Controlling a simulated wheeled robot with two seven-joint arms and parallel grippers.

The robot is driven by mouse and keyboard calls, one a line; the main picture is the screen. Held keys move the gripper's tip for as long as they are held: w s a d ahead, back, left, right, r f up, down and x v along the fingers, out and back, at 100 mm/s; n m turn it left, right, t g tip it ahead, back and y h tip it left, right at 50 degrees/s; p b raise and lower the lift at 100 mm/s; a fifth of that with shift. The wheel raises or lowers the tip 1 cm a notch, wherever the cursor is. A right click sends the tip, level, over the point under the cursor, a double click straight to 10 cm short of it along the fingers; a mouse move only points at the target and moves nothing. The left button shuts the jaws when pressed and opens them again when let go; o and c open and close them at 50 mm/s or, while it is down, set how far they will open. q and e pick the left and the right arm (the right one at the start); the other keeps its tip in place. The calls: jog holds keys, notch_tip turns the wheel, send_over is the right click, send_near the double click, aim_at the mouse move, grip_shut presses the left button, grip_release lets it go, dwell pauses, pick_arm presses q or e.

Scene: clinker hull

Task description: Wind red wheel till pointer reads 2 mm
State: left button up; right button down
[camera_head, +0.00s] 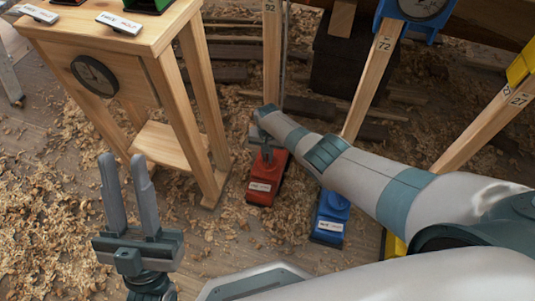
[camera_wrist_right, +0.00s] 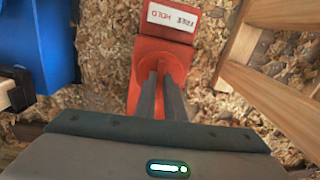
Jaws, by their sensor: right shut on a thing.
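A red jack-like block (camera_head: 265,180) with a white label stands on the shaving-covered floor right of the wooden stand. My right gripper (camera_head: 266,152) reaches down onto its top. The label (camera_wrist_right: 173,17) reads "FREE HOLD", upside down. No pointer or millimetre scale can be read. My left gripper (camera_head: 125,170) is open and empty, fingers up, in front of the wooden stand.
A blue block (camera_head: 330,218) with a label stands right of the red one. Wooden props marked 92 (camera_head: 271,60), 72 (camera_head: 372,75) and 27 (camera_head: 490,125) rise behind. Shavings cover the floor.

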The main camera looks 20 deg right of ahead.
pick_arm(q)
jog(key=shift+w+d+f+g, duration=0.1)
jog(key=shift+d+f+g, duration=0.3)
jog(key=shift+f, duration=0.1)
pick_arm(e)
jog(key=shift+m, duration=0.8)
jog(key=c, duration=1.8)
grip_release()
jog(key=shift+c, duration=0.2)
pick_arm(q)
jog(key=shift+p, duration=0.3)
pick_arm(e)
jog(key=shift+r, duration=0.2)
